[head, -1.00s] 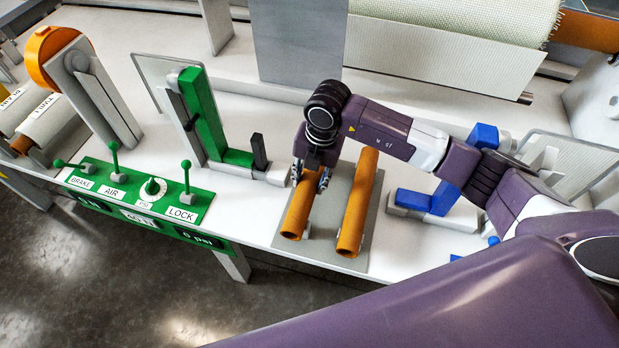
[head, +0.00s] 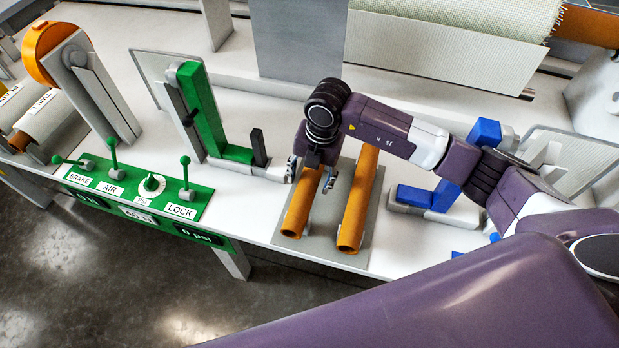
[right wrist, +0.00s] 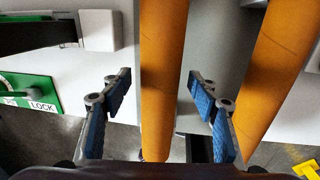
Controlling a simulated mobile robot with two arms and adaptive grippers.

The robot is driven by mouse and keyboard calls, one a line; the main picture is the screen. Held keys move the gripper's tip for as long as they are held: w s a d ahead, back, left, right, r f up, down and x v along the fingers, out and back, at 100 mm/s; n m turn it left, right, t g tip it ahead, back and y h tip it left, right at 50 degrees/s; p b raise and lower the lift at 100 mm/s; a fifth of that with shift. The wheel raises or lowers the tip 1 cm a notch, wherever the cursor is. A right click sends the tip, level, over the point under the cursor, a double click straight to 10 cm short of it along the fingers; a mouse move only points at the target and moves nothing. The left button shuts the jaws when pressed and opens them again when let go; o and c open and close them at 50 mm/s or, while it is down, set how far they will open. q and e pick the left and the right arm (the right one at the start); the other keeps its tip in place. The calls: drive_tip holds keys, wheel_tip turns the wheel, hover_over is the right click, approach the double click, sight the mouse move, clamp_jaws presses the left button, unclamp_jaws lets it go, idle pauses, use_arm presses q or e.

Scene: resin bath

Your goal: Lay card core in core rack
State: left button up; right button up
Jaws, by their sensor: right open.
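Two orange-brown card cores lie side by side on the grey core rack (head: 322,222) at the front of the white table. My right gripper (head: 313,180) is open around the left core (head: 298,215), with a finger on each side of it. In the right wrist view this core (right wrist: 162,70) runs between the open blue-padded fingers (right wrist: 160,110), with a gap on both sides. The right core (head: 356,205) lies clear of the fingers. The wrist hides the far end of the left core in the head view. My left gripper is not in view.
A green control panel (head: 135,190) with levers stands at the front left. A green bracket (head: 205,115) stands left of the rack, and a blue bracket (head: 430,198) stands right of it. A grey upright plate (head: 300,45) and a pale fabric roll (head: 460,30) are behind.

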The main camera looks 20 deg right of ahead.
wheel_tip(320, 180, up, 12)
drive_tip(key=d, duration=0.1)
drive_tip(key=shift+s+d+f, duration=0.15)
drive_tip(key=shift+s, duration=0.25)
drive_tip(key=shift+s+f, duration=0.1)
idle(0.4)
